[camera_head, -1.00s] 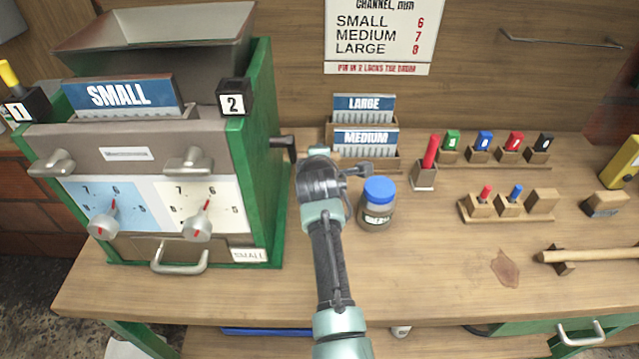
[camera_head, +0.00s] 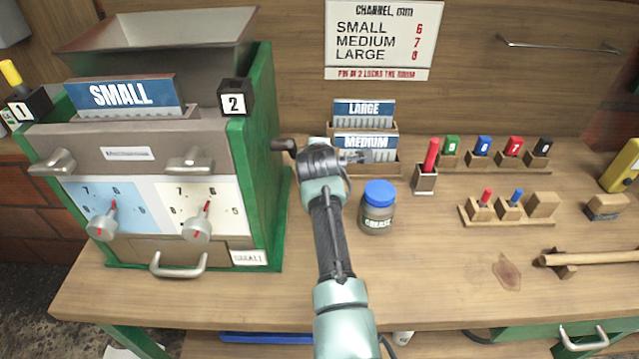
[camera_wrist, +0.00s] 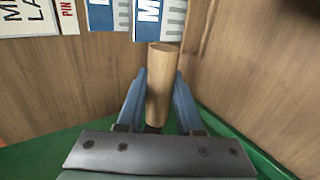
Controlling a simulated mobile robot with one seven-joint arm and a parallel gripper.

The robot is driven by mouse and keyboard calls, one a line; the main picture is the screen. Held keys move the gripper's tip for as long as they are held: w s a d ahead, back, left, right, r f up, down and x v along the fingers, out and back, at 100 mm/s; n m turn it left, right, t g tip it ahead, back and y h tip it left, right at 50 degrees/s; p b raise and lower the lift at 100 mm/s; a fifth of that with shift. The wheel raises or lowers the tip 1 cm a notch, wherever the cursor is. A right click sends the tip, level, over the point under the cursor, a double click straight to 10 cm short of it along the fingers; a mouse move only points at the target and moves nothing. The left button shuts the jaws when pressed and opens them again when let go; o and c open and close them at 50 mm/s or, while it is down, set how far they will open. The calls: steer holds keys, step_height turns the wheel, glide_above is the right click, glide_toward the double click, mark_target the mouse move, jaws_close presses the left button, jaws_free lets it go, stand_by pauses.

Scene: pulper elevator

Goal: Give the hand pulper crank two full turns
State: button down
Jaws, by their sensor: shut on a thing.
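The hand pulper (camera_head: 260,160) is the green-sided machine with a metal hopper at the left of the bench. Its dark crank (camera_head: 283,145) sticks out of the right side, partly hidden behind my wrist. In the wrist view, my gripper (camera_wrist: 159,76) is shut on the crank's wooden handle (camera_wrist: 161,60), one blue finger on each side. In the head view, my wrist covers the fingers and the handle.
A grease jar (camera_head: 378,212) with a blue lid stands right of my arm. The MEDIUM plate (camera_head: 366,142) and LARGE plate (camera_head: 363,110) stand in a rack behind my wrist. A red marker (camera_head: 430,155) and small pin blocks fill the bench's right side.

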steer(key=shift+t, duration=0.6)
steer(key=r, duration=0.1)
steer(key=w+r, duration=0.1)
steer(key=r, duration=0.3)
steer(key=shift+w+d+r, duration=0.15)
steer(key=shift+w+r, duration=0.05)
steer(key=shift+w, duration=0.15)
steer(key=w+r, duration=0.2)
steer(key=shift+w+b, duration=0.35)
steer(key=shift+b, duration=0.05)
